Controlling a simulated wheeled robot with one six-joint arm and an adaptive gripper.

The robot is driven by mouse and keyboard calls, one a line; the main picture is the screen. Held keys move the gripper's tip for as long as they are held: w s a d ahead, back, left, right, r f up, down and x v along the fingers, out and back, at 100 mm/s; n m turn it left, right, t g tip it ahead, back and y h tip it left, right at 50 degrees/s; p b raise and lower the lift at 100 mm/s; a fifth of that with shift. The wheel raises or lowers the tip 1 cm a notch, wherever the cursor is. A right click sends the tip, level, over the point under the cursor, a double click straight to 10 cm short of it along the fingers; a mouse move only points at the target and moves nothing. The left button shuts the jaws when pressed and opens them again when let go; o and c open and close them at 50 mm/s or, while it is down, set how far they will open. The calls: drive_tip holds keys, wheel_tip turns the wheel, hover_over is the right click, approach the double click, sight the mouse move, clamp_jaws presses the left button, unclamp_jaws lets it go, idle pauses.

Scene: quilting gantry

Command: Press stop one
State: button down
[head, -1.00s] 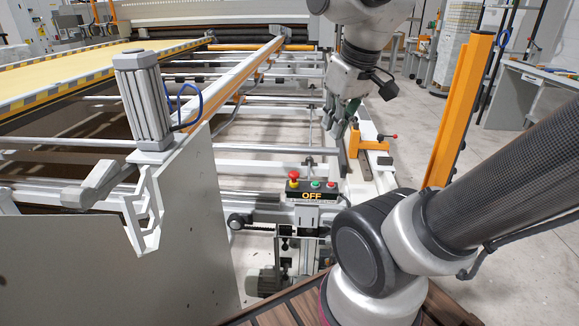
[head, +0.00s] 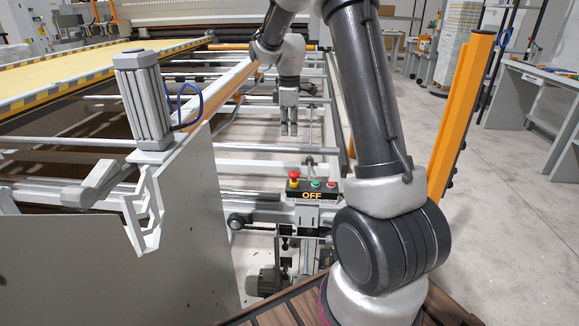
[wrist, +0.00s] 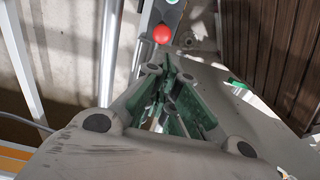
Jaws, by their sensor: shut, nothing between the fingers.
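A small control box (head: 303,195) stands low in the middle of the head view, with "OFF" lettering on its front. My gripper (head: 289,129) hangs fingers-down above and behind the box, shut and empty, apart from the buttons. In the wrist view a red button (wrist: 162,34) shows beyond the fingertips of my gripper (wrist: 172,62), with a green button (wrist: 172,2) near the top edge.
White rails (head: 262,169) of the gantry surround the box. A grey panel (head: 165,235) with a cylinder (head: 143,95) stands at left, and an orange post (head: 461,110) at right. Open floor (head: 420,120) lies beyond the frame at right.

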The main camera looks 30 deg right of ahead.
wheel_tip(320, 180, down, 14)
drive_tip(key=shift+r, duration=0.1)
idle(0.7)
wheel_tip(320, 180, down, 2)
drive_tip(key=shift+s+f, duration=0.1)
idle(0.4)
wheel_tip(320, 180, up, 14)
idle(0.5)
idle(0.4)
